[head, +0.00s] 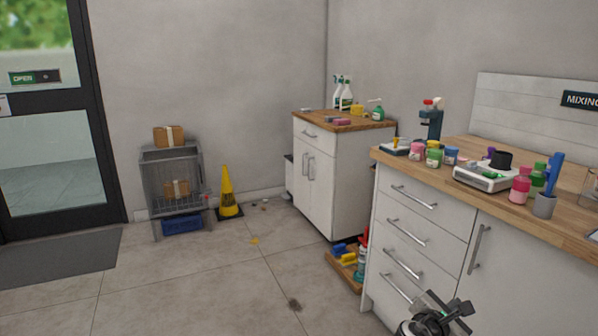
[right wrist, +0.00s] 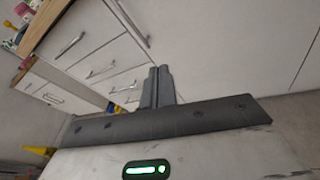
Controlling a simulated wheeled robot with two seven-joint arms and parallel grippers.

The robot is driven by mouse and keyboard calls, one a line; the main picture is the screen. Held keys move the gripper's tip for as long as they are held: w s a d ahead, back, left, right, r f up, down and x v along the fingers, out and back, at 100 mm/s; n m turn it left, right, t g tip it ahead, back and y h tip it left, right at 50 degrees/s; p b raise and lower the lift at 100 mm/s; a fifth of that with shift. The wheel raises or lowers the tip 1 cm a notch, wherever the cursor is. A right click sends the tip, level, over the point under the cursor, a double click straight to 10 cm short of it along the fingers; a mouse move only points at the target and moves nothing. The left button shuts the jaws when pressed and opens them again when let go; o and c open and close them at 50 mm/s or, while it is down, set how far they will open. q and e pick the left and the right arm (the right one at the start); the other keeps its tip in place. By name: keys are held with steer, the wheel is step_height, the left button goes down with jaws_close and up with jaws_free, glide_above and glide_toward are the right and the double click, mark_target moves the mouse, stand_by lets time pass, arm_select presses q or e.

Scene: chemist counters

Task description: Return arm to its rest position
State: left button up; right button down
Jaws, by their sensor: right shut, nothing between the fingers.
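My right gripper (head: 462,308) shows at the bottom of the head view, low in front of the white drawer counter (head: 405,258). In the right wrist view its two grey fingers (right wrist: 160,72) are together with nothing between them. They point toward the white cabinet fronts and appear apart from them. My left gripper is not in view.
The wooden worktop (head: 560,222) holds bottles, a scale (head: 487,178) and a grey cup (head: 544,206). A low wooden tray (head: 343,272) with bottles sits on the floor beside the counter. A yellow cone (head: 228,190) and wire cart (head: 172,160) stand further back. The middle floor is mostly clear.

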steer(key=s+a+f+m+y+p, duration=0.3)
steer(key=s+a+f+m+y, duration=0.55)
steer(key=s, duration=0.45)
arm_select(q)
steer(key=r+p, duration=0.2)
steer(key=p, duration=0.1)
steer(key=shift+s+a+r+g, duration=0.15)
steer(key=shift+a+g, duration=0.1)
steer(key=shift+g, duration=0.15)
arm_select(e)
steer(key=s+a+r+m+y, duration=0.3)
steer(key=s+a+r+m, duration=0.1)
steer(key=s, duration=0.4)
steer(key=s+a+r+m+t+y, duration=0.1)
steer(key=s+a+r+m+y, duration=0.3)
steer(key=s+a+m, duration=0.3)
steer(key=shift+s+a+m, duration=0.2)
steer(key=shift+s+m, duration=0.15)
steer(key=shift+s, duration=0.2)
steer(key=shift+d, duration=0.1)
